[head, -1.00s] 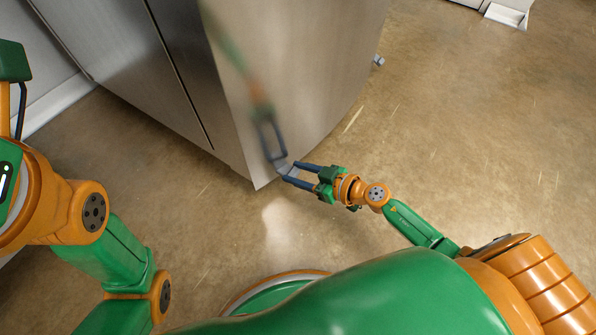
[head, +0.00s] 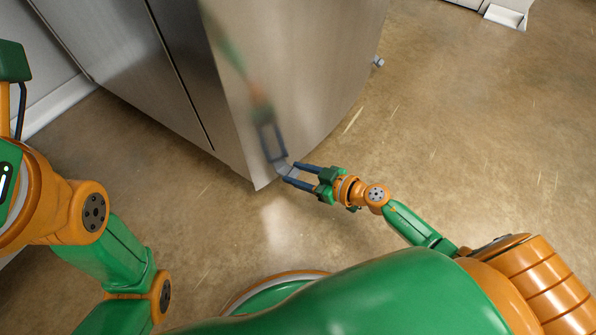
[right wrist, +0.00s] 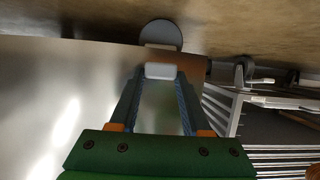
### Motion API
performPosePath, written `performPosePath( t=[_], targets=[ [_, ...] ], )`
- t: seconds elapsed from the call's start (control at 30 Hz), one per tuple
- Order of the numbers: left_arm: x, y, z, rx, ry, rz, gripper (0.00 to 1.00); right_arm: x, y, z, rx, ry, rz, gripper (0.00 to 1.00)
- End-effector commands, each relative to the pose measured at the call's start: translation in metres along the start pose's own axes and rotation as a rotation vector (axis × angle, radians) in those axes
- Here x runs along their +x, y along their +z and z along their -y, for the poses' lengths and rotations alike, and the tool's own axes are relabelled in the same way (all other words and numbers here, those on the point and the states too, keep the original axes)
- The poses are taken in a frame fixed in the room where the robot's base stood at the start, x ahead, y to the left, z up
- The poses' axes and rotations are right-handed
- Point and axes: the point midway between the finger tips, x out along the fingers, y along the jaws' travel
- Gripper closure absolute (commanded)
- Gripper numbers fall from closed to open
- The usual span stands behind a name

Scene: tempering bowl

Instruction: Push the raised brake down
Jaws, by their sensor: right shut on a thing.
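The brake (head: 291,172) is a small light grey tab low at the near bottom corner of a steel cabinet. In the right wrist view the brake (right wrist: 160,71) lies between my two blue fingertips, in front of a round grey wheel (right wrist: 161,34). My right gripper (head: 296,174) is shut on the brake, its fingers on either side of it. The fingers hide part of the tab, and I cannot tell its exact tilt. My left arm shows at the left edge of the head view, but its gripper is not clearly in view.
The shiny steel cabinet (head: 290,80) stands close beside my right gripper and mirrors it. Another small grey tab (head: 378,61) sticks out at its far bottom corner. The brown floor (head: 470,130) to the right is clear. A wire rack (right wrist: 285,155) shows in the right wrist view.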

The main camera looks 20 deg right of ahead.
Motion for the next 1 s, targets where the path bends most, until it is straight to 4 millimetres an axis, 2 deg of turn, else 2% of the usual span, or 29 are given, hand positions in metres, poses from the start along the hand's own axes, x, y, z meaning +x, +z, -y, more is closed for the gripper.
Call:
performPosePath(
  t=[0.37, 0.7, 1.0],
  targets=[
    [0.001, 0.002, 0.001, -0.001, -0.002, 0.005, 0.50, 0.003, 0.017, 0.000, 0.001, 0.000, 0.013, 1.00],
    [-0.001, 0.003, 0.001, 0.000, 0.000, 0.010, 0.50, 0.013, 0.038, 0.001, 0.000, 0.000, 0.014, 1.00],
    [-0.003, 0.002, 0.000, 0.001, 0.001, 0.010, 0.50, 0.021, 0.049, 0.000, -0.002, 0.001, 0.015, 1.00]
  ],
)
